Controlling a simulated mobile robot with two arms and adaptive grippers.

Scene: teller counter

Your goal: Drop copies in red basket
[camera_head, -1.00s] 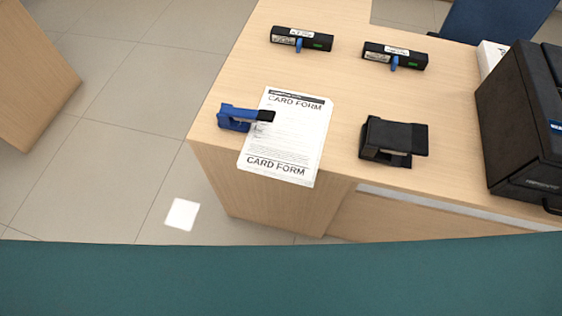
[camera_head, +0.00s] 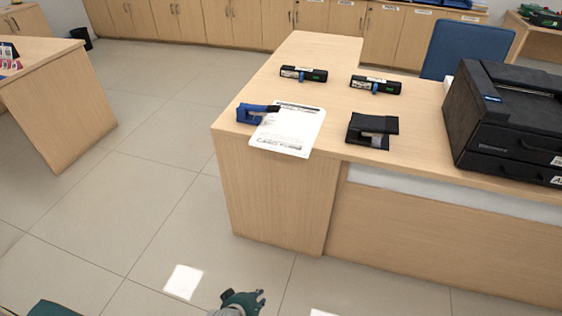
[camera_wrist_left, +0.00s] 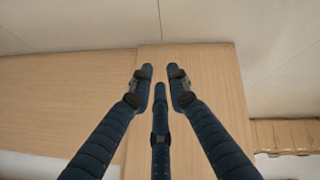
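A white printed card form sheet (camera_head: 290,131) lies flat near the front left corner of the wooden counter, partly over its front edge. A blue and black stapler (camera_head: 250,115) overlaps the sheet's left edge. Whether the sheet is a stack of copies cannot be told. No red basket shows. My left gripper (camera_head: 250,298) is low at the bottom of the head view, over the floor and well short of the counter. In the left wrist view its dark blue fingers (camera_wrist_left: 160,78) are apart with nothing between them. My right gripper is not in view.
On the counter (camera_head: 330,55) are a black stapler or punch (camera_head: 372,130), two black devices with blue levers (camera_head: 303,74), (camera_head: 375,85), and a large black printer (camera_head: 508,122). A blue chair (camera_head: 467,52) stands behind. The tiled floor (camera_head: 150,180) at left is clear.

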